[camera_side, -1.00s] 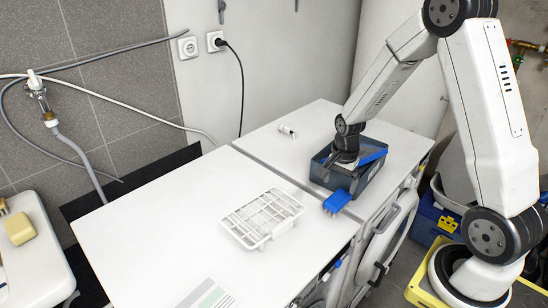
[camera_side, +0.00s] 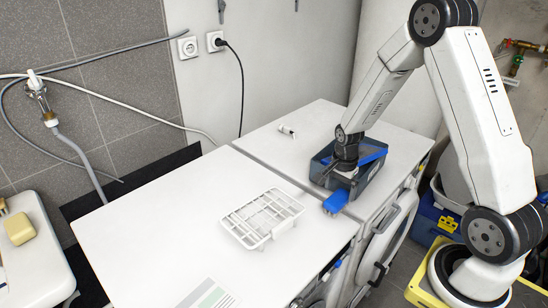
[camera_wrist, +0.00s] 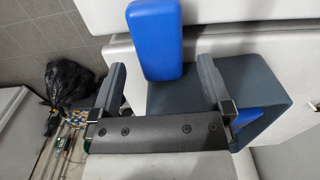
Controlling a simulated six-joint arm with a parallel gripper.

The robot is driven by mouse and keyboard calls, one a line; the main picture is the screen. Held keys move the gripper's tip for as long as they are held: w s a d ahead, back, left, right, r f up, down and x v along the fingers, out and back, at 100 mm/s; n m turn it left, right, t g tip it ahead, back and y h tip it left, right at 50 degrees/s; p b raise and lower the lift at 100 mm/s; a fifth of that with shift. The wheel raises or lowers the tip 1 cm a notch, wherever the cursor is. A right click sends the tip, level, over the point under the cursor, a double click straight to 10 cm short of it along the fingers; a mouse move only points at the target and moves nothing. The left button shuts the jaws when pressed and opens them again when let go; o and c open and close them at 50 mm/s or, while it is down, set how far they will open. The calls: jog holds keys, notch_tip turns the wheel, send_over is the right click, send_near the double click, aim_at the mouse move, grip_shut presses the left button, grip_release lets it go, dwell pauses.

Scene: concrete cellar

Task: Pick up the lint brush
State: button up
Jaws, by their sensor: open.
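A blue, rounded block that looks like the lint brush (camera_side: 336,201) lies on the white top by the front of a dark open bin (camera_side: 372,183). In the wrist view the blue block (camera_wrist: 154,38) shows its broad face at the upper middle, ahead of my fingers. My gripper (camera_side: 341,178) is over the bin's near left part, just behind the block. In the wrist view my gripper (camera_wrist: 162,72) is open, fingers wide apart, with nothing held. Whether the fingers touch the bin is unclear.
Another blue piece (camera_side: 371,153) is in the bin; it also shows in the wrist view (camera_wrist: 245,117). A white rack (camera_side: 262,217) lies to the left, and a small white item (camera_side: 287,131) behind.

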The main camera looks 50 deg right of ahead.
aim_at(338, 197)
jog(key=shift+f, duration=0.15)
jog(key=shift+a+f, duration=0.1)
jog(key=shift+f, duration=2.35)
jog(key=c, duration=1.2)
jog(key=shift+r, duration=0.15)
